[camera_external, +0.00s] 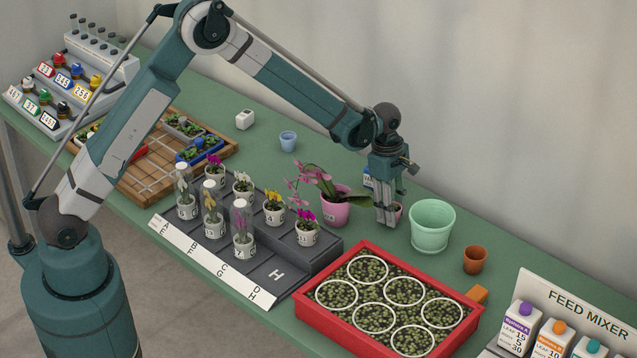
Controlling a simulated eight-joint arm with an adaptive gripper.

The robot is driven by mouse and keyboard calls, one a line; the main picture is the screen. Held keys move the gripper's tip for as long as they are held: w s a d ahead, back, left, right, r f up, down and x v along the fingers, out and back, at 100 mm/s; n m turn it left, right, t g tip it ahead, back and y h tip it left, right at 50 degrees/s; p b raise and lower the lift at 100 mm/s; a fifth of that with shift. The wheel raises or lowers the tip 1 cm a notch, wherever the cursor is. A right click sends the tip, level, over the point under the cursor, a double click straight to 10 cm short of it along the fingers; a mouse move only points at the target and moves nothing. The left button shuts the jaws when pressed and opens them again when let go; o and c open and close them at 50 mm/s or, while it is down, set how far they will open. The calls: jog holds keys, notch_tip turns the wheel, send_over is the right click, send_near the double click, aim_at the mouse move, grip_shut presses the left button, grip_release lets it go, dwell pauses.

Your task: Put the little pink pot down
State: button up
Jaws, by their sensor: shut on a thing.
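My gripper (387,212) points straight down over the green bench, between the potted pink orchid and the mint-green pot. It is shut on the little pink pot (399,209), of which only a small part shows beside the fingers. The fingers hide most of this pot. I cannot tell whether its base touches the bench.
The pink orchid's larger pot (334,211) stands close on the left, the mint pot (432,228) close on the right. A terracotta pot (475,261) is farther right. A red tray (312,317) and the grey stepped stand (290,254) lie in front. The bench behind (260,150) has free room.

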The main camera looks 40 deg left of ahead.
jog(key=shift+f, duration=0.15)
jog(key=o, duration=0.9)
jog(key=r, duration=0.4)
jog(key=a+r, duration=0.1)
jog(key=r, duration=0.3)
jog(key=r+p, duration=0.1)
jog(key=r, duration=0.3)
jog(key=shift+a+r, duration=0.1)
jog(key=shift+a, duration=0.3)
